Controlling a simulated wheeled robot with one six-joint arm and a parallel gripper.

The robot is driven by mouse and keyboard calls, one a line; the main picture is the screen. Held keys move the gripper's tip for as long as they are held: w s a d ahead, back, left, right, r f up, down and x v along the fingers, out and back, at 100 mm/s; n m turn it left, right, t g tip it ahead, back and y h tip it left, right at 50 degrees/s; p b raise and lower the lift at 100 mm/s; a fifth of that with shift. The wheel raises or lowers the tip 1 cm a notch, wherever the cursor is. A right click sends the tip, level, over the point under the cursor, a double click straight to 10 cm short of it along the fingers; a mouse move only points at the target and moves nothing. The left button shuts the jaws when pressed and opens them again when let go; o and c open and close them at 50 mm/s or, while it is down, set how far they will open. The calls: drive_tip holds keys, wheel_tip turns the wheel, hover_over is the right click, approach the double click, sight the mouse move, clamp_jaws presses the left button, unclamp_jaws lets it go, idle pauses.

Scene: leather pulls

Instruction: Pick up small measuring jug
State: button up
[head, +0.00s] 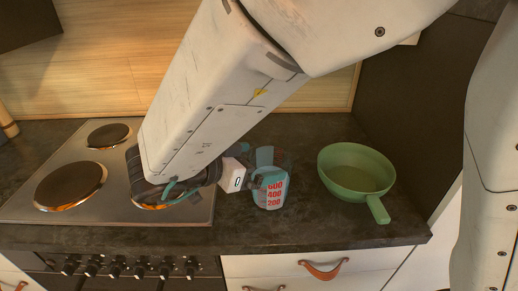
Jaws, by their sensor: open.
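The small measuring jug (270,192) stands upright on the dark countertop, right of the stove. It is clear bluish plastic with red numbers 600, 400 and 200 on its side. My gripper (262,165) is at the jug's upper left, at about rim height, and partly covers its back and left side. The gripper is open. Its fingers are small and dark here, and I cannot tell whether they touch the jug or stand around its rim.
A green pan (352,172) stands to the right, its handle pointing to the front. A stove (100,205) with round hotplates lies to the left under my arm. Drawers with leather pulls (323,270) are below the counter edge. A dark panel stands at the right.

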sight(285, 156)
drive_tip(key=x, duration=0.4)
drive_tip(key=shift+w+d, duration=0.25)
drive_tip(key=shift+w, duration=0.05)
drive_tip(key=c, duration=1.7)
